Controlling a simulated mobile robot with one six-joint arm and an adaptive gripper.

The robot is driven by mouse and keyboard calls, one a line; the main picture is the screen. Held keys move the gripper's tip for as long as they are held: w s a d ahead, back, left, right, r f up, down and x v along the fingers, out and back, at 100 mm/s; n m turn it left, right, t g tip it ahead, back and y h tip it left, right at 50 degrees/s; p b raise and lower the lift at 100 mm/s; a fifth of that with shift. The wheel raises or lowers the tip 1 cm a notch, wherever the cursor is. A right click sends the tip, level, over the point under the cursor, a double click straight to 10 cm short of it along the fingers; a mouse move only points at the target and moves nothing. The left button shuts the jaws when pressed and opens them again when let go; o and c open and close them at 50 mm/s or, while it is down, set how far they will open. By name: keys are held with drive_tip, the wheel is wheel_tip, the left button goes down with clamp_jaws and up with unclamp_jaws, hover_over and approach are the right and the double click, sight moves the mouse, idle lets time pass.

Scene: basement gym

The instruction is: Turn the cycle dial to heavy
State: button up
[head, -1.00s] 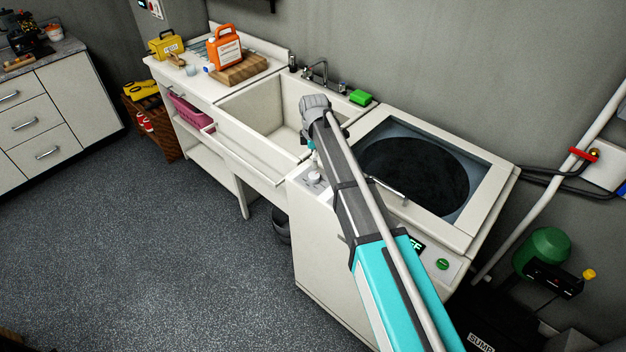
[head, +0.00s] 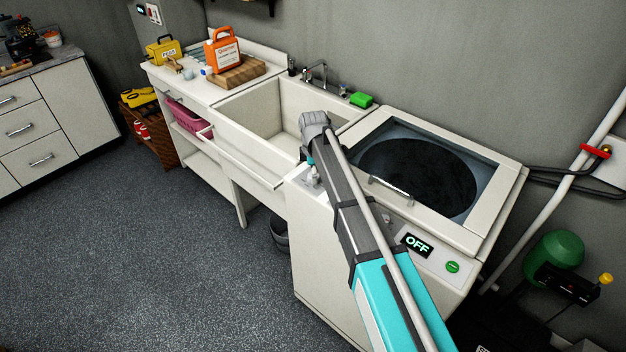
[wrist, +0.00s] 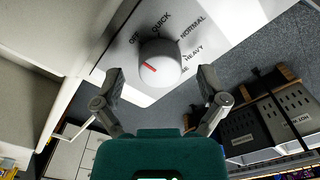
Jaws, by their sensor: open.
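The cycle dial (wrist: 160,63) is a round pale knob with a red pointer line, on the washer's white panel. Its labels read OFF, QUICK, NORMAL and HEAVY, with one more partly hidden. The red line points left, nearest the OFF side; HEAVY is on the right. My gripper (wrist: 161,80) is open, with one finger on each side of the dial in the wrist view. No contact with the dial shows. In the head view my arm covers much of the dial area. The washer's display (head: 417,245) reads OFF.
The washer lid (head: 418,175) with its dark window is closed, with a bar handle at its front. A green button (head: 452,267) sits right of the display. The sink (head: 262,115) adjoins on the left. Open floor (head: 150,250) lies in front.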

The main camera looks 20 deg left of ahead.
drive_tip(key=shift+f, duration=0.45)
drive_tip(key=shift+c, duration=0.2)
drive_tip(key=c, duration=1.1)
